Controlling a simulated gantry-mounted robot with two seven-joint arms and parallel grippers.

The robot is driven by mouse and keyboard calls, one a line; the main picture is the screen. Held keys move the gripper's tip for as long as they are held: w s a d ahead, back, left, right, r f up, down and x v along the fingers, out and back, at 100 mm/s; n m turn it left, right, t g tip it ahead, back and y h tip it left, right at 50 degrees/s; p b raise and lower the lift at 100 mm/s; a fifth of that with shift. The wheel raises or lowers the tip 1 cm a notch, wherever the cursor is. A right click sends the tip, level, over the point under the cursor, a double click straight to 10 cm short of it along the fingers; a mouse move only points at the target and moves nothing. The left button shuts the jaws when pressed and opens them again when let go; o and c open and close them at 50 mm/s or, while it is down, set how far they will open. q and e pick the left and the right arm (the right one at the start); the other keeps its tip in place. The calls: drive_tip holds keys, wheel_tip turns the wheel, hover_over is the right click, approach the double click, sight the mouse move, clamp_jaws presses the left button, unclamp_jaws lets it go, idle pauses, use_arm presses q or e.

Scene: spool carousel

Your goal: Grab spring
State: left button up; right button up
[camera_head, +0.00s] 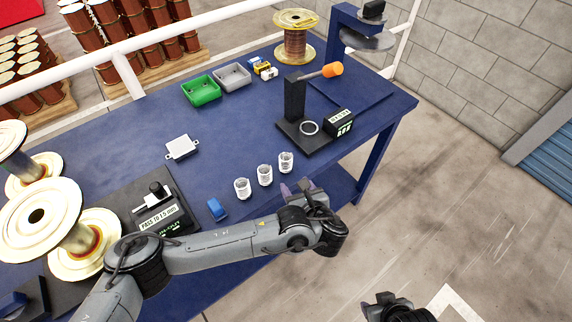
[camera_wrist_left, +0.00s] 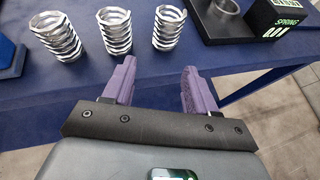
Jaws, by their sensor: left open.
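Three silver coil springs stand upright in a row near the front edge of the blue table: a left spring (camera_head: 242,188), a middle spring (camera_head: 265,175) and a right spring (camera_head: 286,162). In the left wrist view they are the left spring (camera_wrist_left: 57,35), the middle spring (camera_wrist_left: 115,31) and the right spring (camera_wrist_left: 169,28). My left gripper (camera_head: 298,190) is open and empty at the table's front edge, just short of the right spring. Its purple fingers (camera_wrist_left: 154,80) are apart and touch no spring. Part of my right arm shows at the bottom; its fingers are not clear.
A black spring test stand (camera_head: 295,105) with an orange-tipped lever (camera_head: 332,69) stands beyond the springs. A blue block (camera_head: 217,209) and a black gauge (camera_head: 163,210) lie left. Green (camera_head: 201,90) and grey (camera_head: 232,77) bins stand behind. Large spools (camera_head: 40,216) fill the far left.

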sight(284, 157)
use_arm(q)
drive_tip(key=shift+t, duration=0.4)
drive_tip(key=w, duration=0.2)
drive_tip(key=w+a+b, duration=0.1)
drive_tip(key=w, duration=0.3)
drive_tip(key=shift+a+r, duration=0.2)
drive_tip(key=shift+r, duration=0.2)
drive_tip(key=shift+b+x, duration=0.75)
drive_tip(key=shift+x, duration=2.35)
drive_tip(key=shift+r, duration=0.15)
drive_tip(key=c, duration=0.7)
use_arm(e)
drive_tip(key=f, duration=0.3)
drive_tip(key=shift+s+f, duration=0.2)
use_arm(q)
drive_tip(key=shift+c, duration=0.2)
